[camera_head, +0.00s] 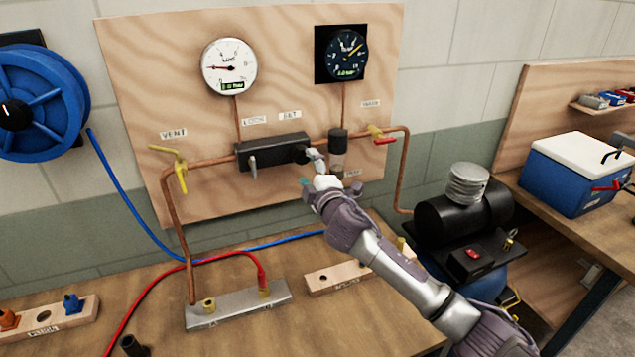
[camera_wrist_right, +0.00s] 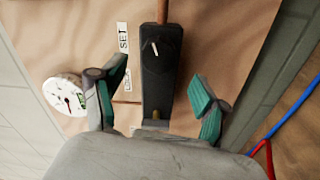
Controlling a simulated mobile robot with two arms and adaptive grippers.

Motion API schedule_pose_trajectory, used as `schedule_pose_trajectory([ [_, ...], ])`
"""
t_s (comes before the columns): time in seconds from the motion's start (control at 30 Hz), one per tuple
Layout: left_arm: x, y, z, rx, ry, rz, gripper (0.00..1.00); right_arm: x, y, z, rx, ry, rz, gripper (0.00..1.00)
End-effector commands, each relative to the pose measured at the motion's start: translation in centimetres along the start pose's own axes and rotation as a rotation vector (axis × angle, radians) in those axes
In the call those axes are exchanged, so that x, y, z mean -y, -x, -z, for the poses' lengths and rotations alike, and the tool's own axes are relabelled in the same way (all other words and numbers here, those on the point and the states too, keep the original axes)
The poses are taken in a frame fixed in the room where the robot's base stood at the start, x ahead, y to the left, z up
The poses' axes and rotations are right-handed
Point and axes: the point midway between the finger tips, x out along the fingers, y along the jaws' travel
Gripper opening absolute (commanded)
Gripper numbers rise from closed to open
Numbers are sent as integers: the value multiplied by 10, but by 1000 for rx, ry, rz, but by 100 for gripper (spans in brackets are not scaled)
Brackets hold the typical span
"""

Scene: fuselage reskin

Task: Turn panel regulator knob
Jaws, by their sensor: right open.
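A small brass part (camera_wrist_right: 155,115) is at the block's other end. My right gripper (camera_head: 314,168) is in front of the knob end in the head view. In the wrist view its open green-padded fingers (camera_wrist_right: 160,88) straddle the block with gaps either side, touching nothing visible. My left gripper is out of view.
A white gauge (camera_head: 229,67) and a dark gauge (camera_head: 341,54) are above. A yellow vent valve (camera_head: 180,168) is left, a red-handled valve (camera_head: 380,135) right. A dark-topped cylinder (camera_head: 338,148) is close to my gripper. A compressor (camera_head: 463,210) stands lower right.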

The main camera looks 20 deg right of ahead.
Motion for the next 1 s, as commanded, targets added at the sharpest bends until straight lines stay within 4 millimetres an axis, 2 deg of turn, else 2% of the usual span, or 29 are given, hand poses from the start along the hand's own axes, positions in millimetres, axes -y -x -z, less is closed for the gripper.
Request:
schedule_pose_trajectory([
  [0.1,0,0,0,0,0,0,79,1,28,-1,0,0,2,74],
  [0.33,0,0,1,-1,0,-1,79,0,61,0,0,0,1,74],
  [0.5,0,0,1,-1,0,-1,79,0,68,0,1,0,0,74],
  [0.9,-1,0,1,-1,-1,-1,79,0,68,0,1,-1,1,74],
  [1.0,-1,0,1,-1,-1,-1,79,12,76,-1,18,-38,27,74],
])
